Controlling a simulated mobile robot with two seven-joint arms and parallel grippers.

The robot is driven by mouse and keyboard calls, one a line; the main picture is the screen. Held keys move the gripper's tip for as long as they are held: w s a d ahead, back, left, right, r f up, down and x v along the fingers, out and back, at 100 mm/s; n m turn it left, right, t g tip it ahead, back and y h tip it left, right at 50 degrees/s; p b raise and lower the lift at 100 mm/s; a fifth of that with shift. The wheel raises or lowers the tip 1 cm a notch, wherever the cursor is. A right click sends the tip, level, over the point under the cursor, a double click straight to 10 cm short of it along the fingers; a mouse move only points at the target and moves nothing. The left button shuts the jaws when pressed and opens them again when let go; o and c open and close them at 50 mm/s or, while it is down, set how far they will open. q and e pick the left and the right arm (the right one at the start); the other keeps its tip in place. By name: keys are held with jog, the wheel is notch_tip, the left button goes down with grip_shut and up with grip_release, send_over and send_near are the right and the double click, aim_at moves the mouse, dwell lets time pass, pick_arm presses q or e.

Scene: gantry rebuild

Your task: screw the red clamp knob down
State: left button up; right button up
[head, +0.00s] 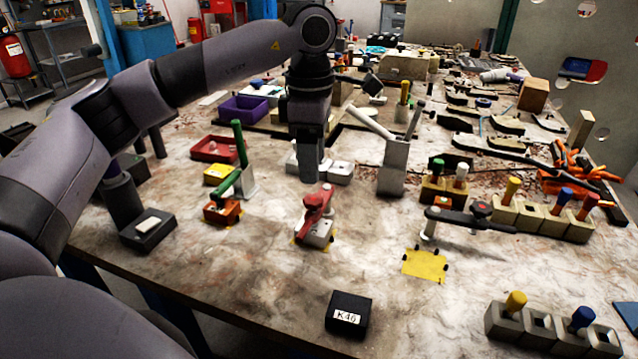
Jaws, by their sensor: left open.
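A red clamp piece (315,208) with a raised handle-like top sits on a small pale block (318,235) near the middle of the table. My left gripper (310,178) points down just behind and above the red piece, apart from it as far as I can tell. Its jaws are open and nothing shows between them; the fingers are seen edge-on. To the right, a black clamp arm (460,217) on a pale post carries a dark knob with a red spot (482,208). My right gripper is out of view.
A black box labelled K46 (348,313) stands near the front edge. A yellow pad (425,265) lies right of it. A grey holder (393,165) with tall handles and a green-handled tool (239,143) flank my gripper. Bare table lies between the red piece and the yellow pad.

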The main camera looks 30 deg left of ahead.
aim_at(311, 198)
pick_arm(q)
jog(key=shift+a, duration=0.3)
jog(key=shift+f, duration=0.4)
notch_tip(311, 198, down, 6)
jog(key=c, duration=0.9)
